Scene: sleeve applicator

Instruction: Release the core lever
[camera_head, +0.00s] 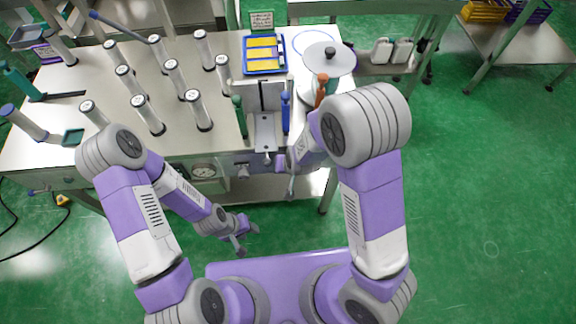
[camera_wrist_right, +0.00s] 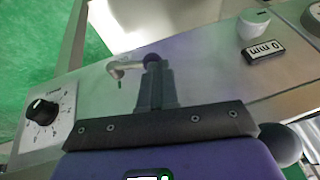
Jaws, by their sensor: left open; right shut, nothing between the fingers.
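The sleeve applicator stands at the table's front edge with a metal channel (camera_head: 265,131), a green handle (camera_head: 240,117), a blue handle (camera_head: 286,113) and an orange-red handle (camera_head: 321,90). I cannot tell which part is the core lever. In the right wrist view a bent pale metal lever (camera_wrist_right: 122,69) sticks out at the front panel, and a dark ball (camera_wrist_right: 152,60) shows behind the fingertips. My right gripper (camera_wrist_right: 155,88) is shut and empty close to them; contact is unclear. It also shows in the head view (camera_head: 291,186). My left gripper (camera_head: 246,238) is open and empty, low before the table.
Several white cylinders (camera_head: 173,77) stand on the table at left. A blue tray (camera_head: 263,54) with yellow strips and a round plate (camera_head: 328,58) lie behind the applicator. In the wrist view are a dial (camera_wrist_right: 42,110), a "0 mm" label (camera_wrist_right: 262,50) and a dark round knob (camera_wrist_right: 281,145).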

